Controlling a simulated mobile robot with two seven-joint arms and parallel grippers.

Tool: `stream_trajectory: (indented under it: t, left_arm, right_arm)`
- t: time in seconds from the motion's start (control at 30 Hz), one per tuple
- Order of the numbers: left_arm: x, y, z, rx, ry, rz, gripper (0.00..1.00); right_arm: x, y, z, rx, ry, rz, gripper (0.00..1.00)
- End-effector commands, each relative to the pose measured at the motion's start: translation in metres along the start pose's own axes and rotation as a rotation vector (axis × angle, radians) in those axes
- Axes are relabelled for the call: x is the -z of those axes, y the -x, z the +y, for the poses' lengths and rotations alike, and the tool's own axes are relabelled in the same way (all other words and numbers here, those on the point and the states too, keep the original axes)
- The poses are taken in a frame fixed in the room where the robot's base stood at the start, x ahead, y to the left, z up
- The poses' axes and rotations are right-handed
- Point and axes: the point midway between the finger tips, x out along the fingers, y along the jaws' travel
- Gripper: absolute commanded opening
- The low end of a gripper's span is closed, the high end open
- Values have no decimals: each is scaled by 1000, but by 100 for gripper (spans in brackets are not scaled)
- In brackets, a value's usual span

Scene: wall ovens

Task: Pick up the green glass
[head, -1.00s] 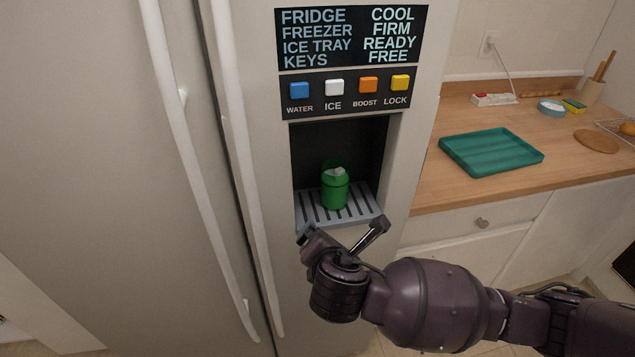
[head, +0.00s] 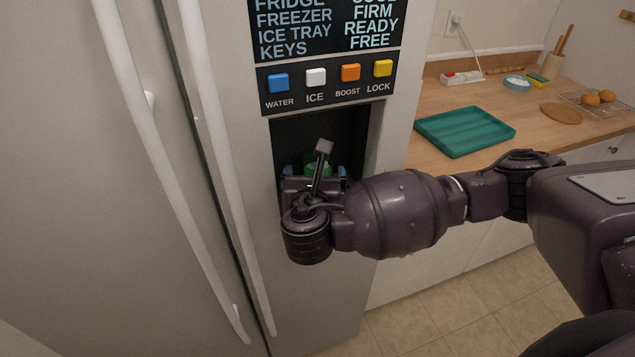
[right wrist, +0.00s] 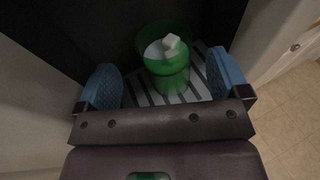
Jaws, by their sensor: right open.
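The green glass (right wrist: 167,70) stands upright on the dispenser's slatted tray (right wrist: 200,90) in the right wrist view, with white ice showing at its top. In the head view only a green part of the glass (head: 318,170) shows behind my gripper. My right gripper (right wrist: 165,82) is open, its two blue finger pads to the left and right of the glass. The pads look apart from the glass, which sits slightly beyond and between them. In the head view my right gripper (head: 314,172) reaches into the dispenser recess. My left gripper is not in view.
The recess walls close in around my right gripper. Above it are the water (head: 278,83), ice (head: 316,77), boost (head: 350,72) and lock (head: 383,68) buttons. A teal tray (head: 465,128) lies on the wooden counter at right.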

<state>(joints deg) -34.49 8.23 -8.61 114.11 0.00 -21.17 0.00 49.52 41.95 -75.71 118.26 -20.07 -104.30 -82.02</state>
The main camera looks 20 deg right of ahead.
Motion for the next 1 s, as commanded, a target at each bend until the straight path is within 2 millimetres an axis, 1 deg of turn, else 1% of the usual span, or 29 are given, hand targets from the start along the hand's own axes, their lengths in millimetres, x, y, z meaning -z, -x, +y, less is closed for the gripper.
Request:
stream_trajectory:
  t: [0.23, 0.4, 0.53, 0.63, 0.83, 0.87, 1.0]
  left_arm:
    - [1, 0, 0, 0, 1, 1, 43]
    - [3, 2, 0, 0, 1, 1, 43]
    - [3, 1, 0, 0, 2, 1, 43]
    - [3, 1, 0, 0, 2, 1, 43]
    - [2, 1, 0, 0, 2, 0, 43]
    - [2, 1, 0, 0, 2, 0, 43]
    - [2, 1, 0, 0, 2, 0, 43]
  right_arm:
    - [1, -16, -2, 1, 0, 0, 94]
    - [4, -40, -5, 1, 0, -1, 94]
    - [5, -53, -4, 0, 0, 1, 94]
    - [5, -58, -4, 0, 0, 2, 94]
    - [5, -58, -4, -1, -1, 2, 94]
    - [5, -58, -4, -1, -1, 2, 92]
    - [5, -58, -4, -1, -1, 2, 71]
